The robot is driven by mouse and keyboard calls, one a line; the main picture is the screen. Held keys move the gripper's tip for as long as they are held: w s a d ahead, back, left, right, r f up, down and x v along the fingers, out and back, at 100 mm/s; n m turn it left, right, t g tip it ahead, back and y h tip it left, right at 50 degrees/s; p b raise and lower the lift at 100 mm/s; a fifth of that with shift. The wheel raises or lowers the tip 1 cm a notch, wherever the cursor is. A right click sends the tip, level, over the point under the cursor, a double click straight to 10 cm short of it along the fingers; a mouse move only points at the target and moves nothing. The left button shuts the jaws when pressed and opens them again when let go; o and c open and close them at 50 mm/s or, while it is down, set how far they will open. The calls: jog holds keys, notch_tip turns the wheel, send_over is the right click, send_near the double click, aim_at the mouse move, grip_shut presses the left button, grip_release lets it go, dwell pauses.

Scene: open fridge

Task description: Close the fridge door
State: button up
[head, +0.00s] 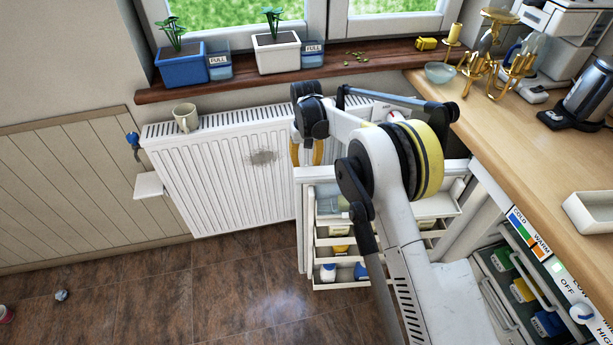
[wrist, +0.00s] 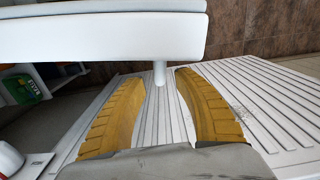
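The fridge door (head: 302,230) stands open in the middle of the head view, its inner shelves holding bottles and cartons. The fridge (head: 513,290) is at lower right under the counter, with its inside showing. My gripper (head: 307,163) points down at the door's upper left end, and my arm hides part of the door. In the wrist view its two yellow fingers (wrist: 158,76) are spread apart with nothing clasped between them. A white bar (wrist: 100,38) with a short post crosses above the fingertips and seems part of the door. I cannot tell whether the fingers touch it.
A white radiator (head: 225,165) is on the wall behind the door, with a mug (head: 186,117) on top. The windowsill (head: 240,82) bears planters. The wooden counter (head: 530,150) runs along the right. The tiled floor (head: 200,295) at left is mostly clear.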

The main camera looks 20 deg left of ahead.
notch_tip(320, 180, down, 5)
jog(key=shift+f+b, duration=0.15)
jog(key=shift+b, duration=0.7)
grip_shut()
